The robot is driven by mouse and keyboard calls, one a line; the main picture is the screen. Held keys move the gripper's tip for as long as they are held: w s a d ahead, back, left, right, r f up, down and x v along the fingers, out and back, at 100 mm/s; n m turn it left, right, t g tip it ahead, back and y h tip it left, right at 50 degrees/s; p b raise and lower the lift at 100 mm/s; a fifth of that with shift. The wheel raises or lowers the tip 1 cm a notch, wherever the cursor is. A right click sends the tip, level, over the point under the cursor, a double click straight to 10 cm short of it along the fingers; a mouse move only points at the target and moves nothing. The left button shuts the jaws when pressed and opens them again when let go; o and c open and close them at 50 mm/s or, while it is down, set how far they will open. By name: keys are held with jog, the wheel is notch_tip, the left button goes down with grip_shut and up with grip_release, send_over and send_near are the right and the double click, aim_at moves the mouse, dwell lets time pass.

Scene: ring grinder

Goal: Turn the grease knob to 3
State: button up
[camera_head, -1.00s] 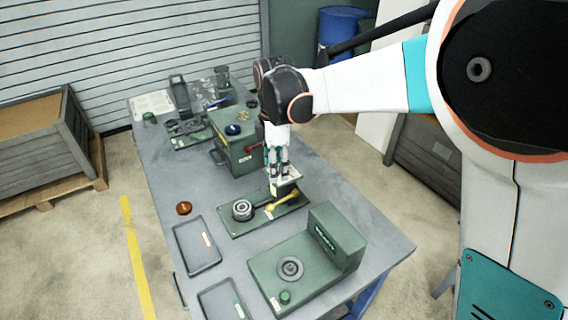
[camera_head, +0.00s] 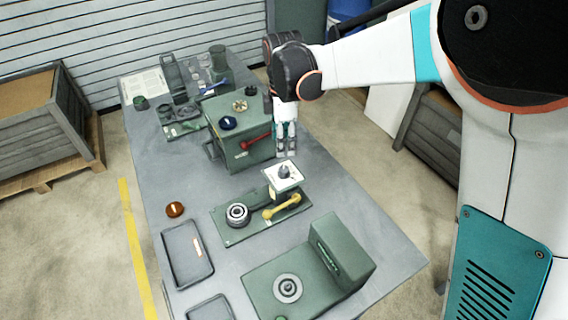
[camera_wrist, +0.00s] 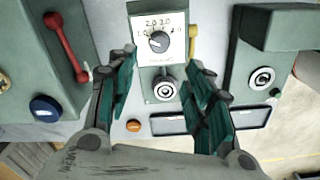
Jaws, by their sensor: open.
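A dark round knob (camera_head: 284,172) sits on a white dial plate (camera_head: 292,182) on top of a short post. In the wrist view the knob (camera_wrist: 158,42) is near the top centre, ringed by printed numbers that are only partly legible. A light mark on the knob seems to point to the upper left, but I cannot read its exact setting. My gripper (camera_head: 286,146) is behind the plate in the head view, apart from it. In the wrist view its open, empty fingers (camera_wrist: 165,78) spread to either side below the dial.
A green box (camera_head: 238,155) with a red lever (camera_head: 256,141) and a blue knob (camera_head: 228,123) stands close beside my gripper. A yellow lever (camera_head: 281,207) and a round chuck (camera_head: 237,215) lie before the dial. A green machine (camera_head: 335,252) and trays (camera_head: 187,254) are nearer.

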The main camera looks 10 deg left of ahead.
aim_at(283, 169)
notch_tip(283, 169, down, 11)
jog(key=shift+f+b, duration=0.1)
jog(key=shift+b, duration=0.6)
jog(key=c, duration=1.1)
